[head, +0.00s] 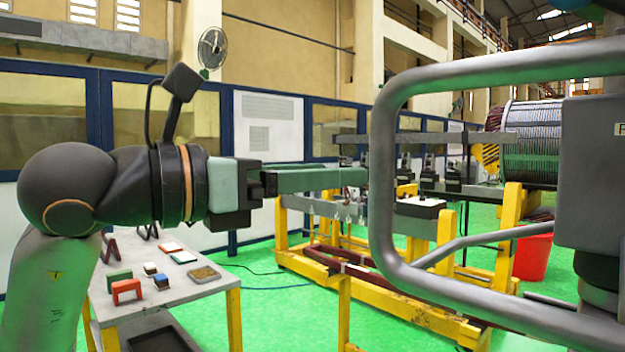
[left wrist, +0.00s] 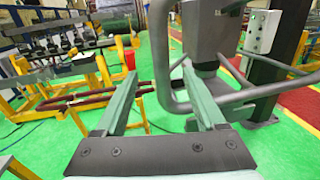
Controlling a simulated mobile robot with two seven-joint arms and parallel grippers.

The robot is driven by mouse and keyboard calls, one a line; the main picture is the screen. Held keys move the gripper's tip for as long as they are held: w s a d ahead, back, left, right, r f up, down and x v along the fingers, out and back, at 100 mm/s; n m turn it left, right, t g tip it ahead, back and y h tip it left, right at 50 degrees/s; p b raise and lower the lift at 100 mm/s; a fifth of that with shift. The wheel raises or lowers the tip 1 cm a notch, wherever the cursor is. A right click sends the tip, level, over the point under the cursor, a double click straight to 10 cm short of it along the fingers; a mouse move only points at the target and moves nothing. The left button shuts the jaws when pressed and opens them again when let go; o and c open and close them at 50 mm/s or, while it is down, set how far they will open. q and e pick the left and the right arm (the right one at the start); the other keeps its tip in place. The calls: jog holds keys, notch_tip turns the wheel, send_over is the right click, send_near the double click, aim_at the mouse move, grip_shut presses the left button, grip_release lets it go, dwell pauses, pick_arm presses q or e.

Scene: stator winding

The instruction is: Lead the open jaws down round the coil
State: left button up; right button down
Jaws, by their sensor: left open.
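My left gripper (head: 358,178) reaches in from the left in the head view, level and high above the floor. In the left wrist view its two long green jaws (left wrist: 158,70) are spread wide apart with nothing held between them. Dark red coil-like bars (head: 368,276) lie low on a yellow stand beyond and below the jaws. I cannot tell which one is the task's coil. My right gripper is not in view.
A thick grey tube frame (head: 385,200) stands to the right of the jaws, and its tube also crosses behind them in the left wrist view (left wrist: 163,95). A side table (head: 215,290) with small blocks stands lower left. A large wire drum (head: 530,140) is at right.

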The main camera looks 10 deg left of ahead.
pick_arm(q)
jog(key=p+x, duration=0.2)
jog(key=x, duration=1)
jog(key=shift+s+f, duration=0.1)
grip_shut()
dwell(1.0)
dwell(0.5)
dwell(1.5)
